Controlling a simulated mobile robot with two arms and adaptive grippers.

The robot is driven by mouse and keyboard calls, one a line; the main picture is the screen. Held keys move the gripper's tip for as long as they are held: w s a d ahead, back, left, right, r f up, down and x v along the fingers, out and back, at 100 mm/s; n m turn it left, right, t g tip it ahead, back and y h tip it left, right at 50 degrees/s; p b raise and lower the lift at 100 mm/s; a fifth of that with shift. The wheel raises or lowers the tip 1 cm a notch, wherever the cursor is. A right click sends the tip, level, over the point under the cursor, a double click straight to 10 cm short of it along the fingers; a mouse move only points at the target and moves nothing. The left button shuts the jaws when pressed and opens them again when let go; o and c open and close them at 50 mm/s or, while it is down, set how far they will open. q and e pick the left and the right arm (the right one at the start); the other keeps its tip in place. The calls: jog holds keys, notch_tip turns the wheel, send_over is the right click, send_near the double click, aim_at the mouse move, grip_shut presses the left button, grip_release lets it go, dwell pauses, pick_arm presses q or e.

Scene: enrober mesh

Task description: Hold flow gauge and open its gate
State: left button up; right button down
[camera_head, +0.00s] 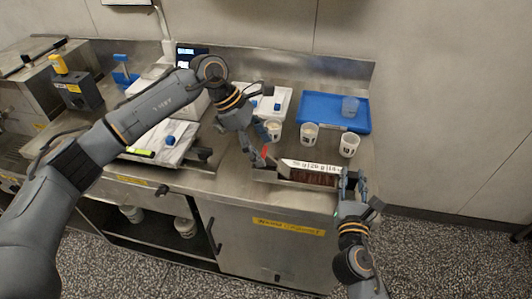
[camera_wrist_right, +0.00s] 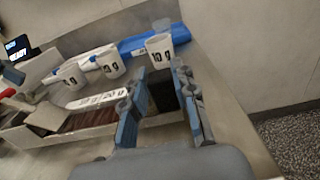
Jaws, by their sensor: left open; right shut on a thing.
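The flow gauge (camera_head: 308,179) is a long metal trough with a white numbered strip and a dark brown channel, lying near the counter's front edge. Its strip and channel also show in the right wrist view (camera_wrist_right: 72,124). A small red piece (camera_head: 265,151), seemingly the gate's lever, stands at its left end. My right gripper (camera_head: 352,180) is shut on the gauge's right end; a dark block shows between its fingers in the right wrist view (camera_wrist_right: 162,88). My left gripper (camera_head: 259,147) is open beside the red piece; whether it touches it I cannot tell.
A machine with a lit display (camera_head: 190,52) is at the back left. Floor lies beyond the counter's right edge.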

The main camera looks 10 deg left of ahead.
pick_arm(q)
jog(key=v, duration=0.9)
jog(key=shift+o, duration=0.4)
jog(key=d+r+y, duration=0.3)
jog(key=d+y, duration=0.2)
jog(key=d, duration=0.1)
pick_arm(e)
jog(key=shift+d, duration=0.1)
pick_arm(q)
jog(key=shift+y, duration=0.4)
notch_tip(320, 180, down, 12)
jog(key=shift+s+a, duration=0.1)
jog(key=shift+a, duration=0.05)
